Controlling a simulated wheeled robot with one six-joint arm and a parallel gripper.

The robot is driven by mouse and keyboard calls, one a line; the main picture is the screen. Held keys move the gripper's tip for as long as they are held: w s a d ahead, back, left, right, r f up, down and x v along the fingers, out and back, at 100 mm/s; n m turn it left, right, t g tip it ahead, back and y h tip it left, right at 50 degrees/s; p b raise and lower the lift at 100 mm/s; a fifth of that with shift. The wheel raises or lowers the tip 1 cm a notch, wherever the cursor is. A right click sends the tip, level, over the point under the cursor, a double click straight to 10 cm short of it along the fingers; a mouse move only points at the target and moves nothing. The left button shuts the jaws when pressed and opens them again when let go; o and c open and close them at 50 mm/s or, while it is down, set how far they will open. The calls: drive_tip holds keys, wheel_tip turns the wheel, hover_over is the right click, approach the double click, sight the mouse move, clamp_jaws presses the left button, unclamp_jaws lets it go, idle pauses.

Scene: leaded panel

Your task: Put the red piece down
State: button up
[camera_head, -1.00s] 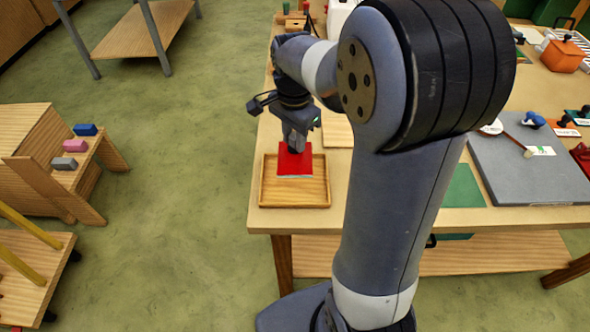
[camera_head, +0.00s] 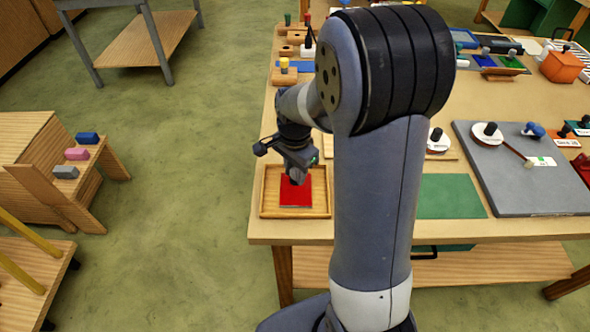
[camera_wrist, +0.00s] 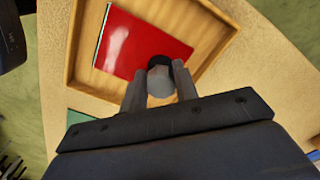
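The red piece (camera_head: 297,191) is a flat red rectangle with a pale edge and a round grey-and-black knob; it also shows in the wrist view (camera_wrist: 122,42). It lies level within the rim of a shallow wooden tray (camera_head: 321,213), seen in the wrist view too (camera_wrist: 80,65). I cannot tell whether it rests fully on the tray floor. My gripper (camera_head: 295,179) is above the piece, its fingers on both sides of the knob in the wrist view (camera_wrist: 160,92). The fingers look closed on the knob, with no clear gap.
The tray is at the table's front left corner, near the edge. A green sheet (camera_head: 450,196) and a grey board (camera_head: 540,190) lie to the right, with a white disc (camera_head: 438,148) behind. Blocks stand at the table's back left. A low wooden rack (camera_head: 85,165) stands on the floor left.

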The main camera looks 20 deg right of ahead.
sight(295, 170)
drive_tip(key=o, duration=0.4)
drive_tip(key=shift+o, duration=0.2)
drive_tip(key=shift+r, duration=0.1)
wheel_tip(295, 170, up, 12)
drive_tip(key=shift+r, duration=0.1)
idle(0.3)
